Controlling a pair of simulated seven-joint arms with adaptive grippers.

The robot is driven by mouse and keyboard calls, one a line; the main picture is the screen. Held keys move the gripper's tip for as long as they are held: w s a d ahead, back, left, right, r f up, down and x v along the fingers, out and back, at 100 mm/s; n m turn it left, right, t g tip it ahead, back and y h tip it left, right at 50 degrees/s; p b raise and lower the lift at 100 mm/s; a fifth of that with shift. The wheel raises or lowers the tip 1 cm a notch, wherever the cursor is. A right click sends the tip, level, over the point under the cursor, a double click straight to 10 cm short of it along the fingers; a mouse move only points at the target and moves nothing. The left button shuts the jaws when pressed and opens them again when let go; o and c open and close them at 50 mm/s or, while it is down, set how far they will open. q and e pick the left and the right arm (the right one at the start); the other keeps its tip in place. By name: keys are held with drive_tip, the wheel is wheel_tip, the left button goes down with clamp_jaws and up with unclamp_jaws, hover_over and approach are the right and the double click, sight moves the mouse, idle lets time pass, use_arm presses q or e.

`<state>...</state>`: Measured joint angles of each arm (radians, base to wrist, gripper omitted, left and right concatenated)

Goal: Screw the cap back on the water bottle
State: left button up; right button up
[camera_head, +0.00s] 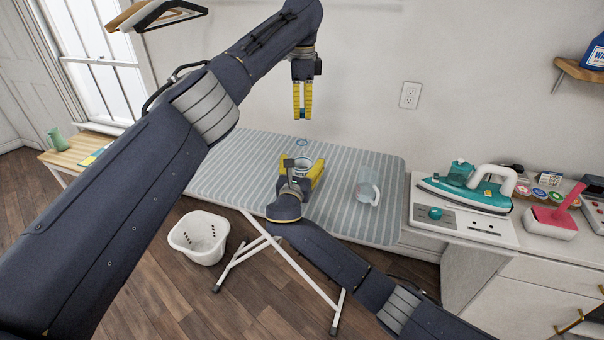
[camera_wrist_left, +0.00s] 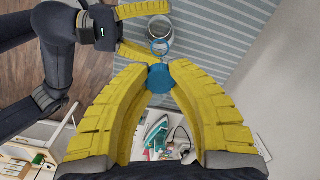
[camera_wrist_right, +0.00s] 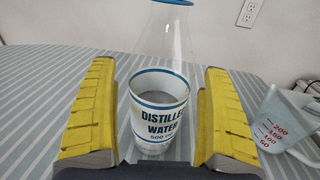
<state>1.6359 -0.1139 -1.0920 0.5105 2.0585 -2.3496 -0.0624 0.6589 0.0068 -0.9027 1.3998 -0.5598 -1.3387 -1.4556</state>
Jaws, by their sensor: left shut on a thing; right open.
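The water bottle (camera_head: 301,165) stands on the striped ironing board. Its white band reads "DISTILLED WATER" in the right wrist view (camera_wrist_right: 160,122). My right gripper (camera_head: 304,174) is open, one yellow finger on each side of the bottle, with visible gaps in the right wrist view. My left gripper (camera_head: 302,108) points down above the bottle, shut on the blue cap (camera_wrist_left: 160,78). The cap is apart from the bottle.
A clear measuring cup (camera_head: 367,191) stands on the ironing board (camera_head: 232,170), right of the bottle. A teal iron (camera_head: 468,187) is on the right counter. A white basket (camera_head: 199,238) is on the floor. The board's left part is clear.

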drive_tip(key=shift+c, duration=0.3)
drive_tip(key=c, duration=1.6)
use_arm(q)
drive_tip(key=shift+f, duration=2.5)
drive_tip(key=shift+f, duration=0.2)
drive_tip(key=shift+f, duration=0.7)
drive_tip(key=shift+f, duration=0.55)
